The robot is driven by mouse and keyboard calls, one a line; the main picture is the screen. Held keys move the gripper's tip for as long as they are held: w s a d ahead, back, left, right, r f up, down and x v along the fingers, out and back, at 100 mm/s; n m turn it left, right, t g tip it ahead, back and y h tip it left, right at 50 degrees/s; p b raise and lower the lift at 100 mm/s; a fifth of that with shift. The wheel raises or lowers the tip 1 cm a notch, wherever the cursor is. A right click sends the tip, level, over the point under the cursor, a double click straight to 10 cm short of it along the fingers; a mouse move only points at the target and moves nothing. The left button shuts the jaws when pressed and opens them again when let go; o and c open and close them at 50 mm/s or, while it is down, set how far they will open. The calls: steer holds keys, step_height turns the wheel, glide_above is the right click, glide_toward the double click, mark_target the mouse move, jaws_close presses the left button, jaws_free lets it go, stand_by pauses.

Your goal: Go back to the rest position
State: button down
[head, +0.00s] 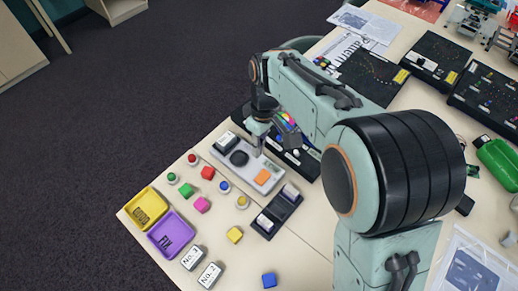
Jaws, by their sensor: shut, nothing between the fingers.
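My gripper (257,148) hangs at the end of my arm in the head view, over the grey device (273,170) on the table. It points down and is shut and empty. The fingertips are small and partly lost against the device, and I cannot tell their exact height above it. My forearm reaches back from it to the right and hides part of the table.
Yellow (145,208) and purple trays (172,236) stand at the table's left corner. A dark holder (277,213) stands nearby. Dark boards (372,76) lie behind my arm.

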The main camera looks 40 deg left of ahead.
stand_by(0.4)
steer(key=w+d+r+m+t+y, duration=0.1)
steer(key=w+d+r+m+t, duration=0.15)
steer(key=w+d+r, duration=0.55)
steer(key=s+d+r+m, duration=0.1)
steer(key=d+r+m, duration=0.35)
steer(key=d, duration=0.75)
steer(key=s+d+m, duration=0.4)
steer(key=s+d, duration=0.3)
steer(key=d, duration=0.2)
steer(key=s+d+f+m+g, duration=0.1)
steer(key=s+f+m, duration=0.4)
steer(key=s, duration=0.5)
steer(key=shift+d+f+m, duration=0.4)
steer(key=shift+d+f, duration=0.05)
steer(key=shift+d, duration=0.2)
